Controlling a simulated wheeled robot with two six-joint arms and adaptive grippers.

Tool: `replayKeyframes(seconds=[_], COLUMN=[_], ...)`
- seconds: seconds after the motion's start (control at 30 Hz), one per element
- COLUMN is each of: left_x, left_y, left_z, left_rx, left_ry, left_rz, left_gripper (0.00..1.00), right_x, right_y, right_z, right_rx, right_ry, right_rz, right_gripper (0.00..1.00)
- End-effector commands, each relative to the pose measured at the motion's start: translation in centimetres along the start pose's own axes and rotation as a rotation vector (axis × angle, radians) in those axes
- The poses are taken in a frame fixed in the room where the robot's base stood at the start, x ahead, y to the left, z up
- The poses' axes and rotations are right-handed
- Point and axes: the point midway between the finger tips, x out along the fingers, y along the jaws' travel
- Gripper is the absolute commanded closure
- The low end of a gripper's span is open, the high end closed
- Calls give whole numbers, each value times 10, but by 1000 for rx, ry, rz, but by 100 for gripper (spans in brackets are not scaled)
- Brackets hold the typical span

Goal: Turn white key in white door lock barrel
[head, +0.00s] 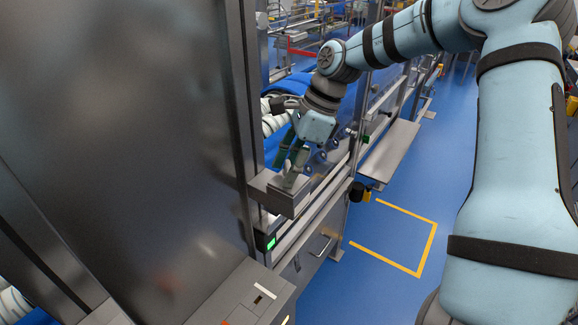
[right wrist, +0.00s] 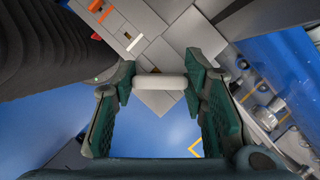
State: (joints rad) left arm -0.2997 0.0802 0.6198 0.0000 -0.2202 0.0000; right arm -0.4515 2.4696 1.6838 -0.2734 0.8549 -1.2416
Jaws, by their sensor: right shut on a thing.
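My right gripper (head: 290,172) reaches down over a grey metal box (head: 287,204) on the machine's side. In the right wrist view its two green fingers are shut on the white key (right wrist: 160,82), a short rounded white bar lying across between the fingertips (right wrist: 158,84). Grey panels show behind and below the key there. In the head view the fingers largely cover the key. I cannot make out the white door lock barrel; the key and fingers may hide it. My left gripper is not in view.
A large dark metal door panel (head: 120,120) fills the left. A grey panel (head: 240,300) with a white strip and an orange mark is at the bottom. A green-lit indicator (head: 271,243) sits below the box. Blue floor with yellow lines (head: 428,250) is open at right.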

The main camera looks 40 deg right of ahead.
Motion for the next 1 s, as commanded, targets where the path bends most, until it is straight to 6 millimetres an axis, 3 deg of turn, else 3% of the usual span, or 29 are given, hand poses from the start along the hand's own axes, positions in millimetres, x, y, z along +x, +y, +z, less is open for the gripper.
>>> replayKeyframes(seconds=[0.3,0.47,0.5,0.6,1.0], left_x=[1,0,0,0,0], left_y=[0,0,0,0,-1], left_z=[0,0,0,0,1], left_rx=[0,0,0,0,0], left_ry=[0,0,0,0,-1], left_rz=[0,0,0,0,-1], left_gripper=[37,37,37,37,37], right_x=[0,0,0,0,-8], right_y=[0,0,0,0,-2], right_z=[0,0,0,0,1], right_rx=[-349,-355,-355,-354,-354], right_ry=[2,1,1,1,0], right_rz=[146,149,149,148,143], right_gripper=[91,91,54,38,37])
